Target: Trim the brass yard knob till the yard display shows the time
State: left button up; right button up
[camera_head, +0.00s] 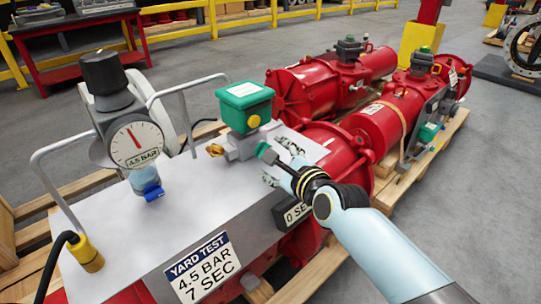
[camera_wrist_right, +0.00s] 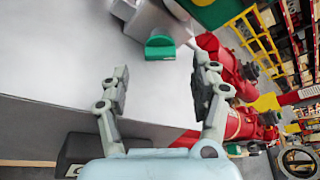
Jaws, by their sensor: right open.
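In the head view a small brass knob (camera_head: 214,150) sits on the left side of the grey valve block (camera_head: 240,148), under a green box (camera_head: 245,107). A green knob (camera_head: 266,153) sticks out of the block's right side. The yard display (camera_head: 297,213) on the housing's front reads 0 SEC, partly covered by my arm. My right gripper (camera_head: 277,163) is open by the green knob. In the wrist view the green knob (camera_wrist_right: 160,47) lies beyond and between the open fingertips (camera_wrist_right: 163,76), apart from them. The brass knob is not seen there. My left gripper is not in view.
A label (camera_head: 203,269) reads YARD TEST, 4.5 BAR, 7 SEC. A gauge (camera_head: 135,140) with a black cap and metal hoop handles (camera_head: 185,110) stand at left on the grey top plate (camera_head: 150,240). Red actuators (camera_head: 390,125) on pallets stand behind at right.

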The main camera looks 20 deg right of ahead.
jog(key=shift+v, duration=2.2)
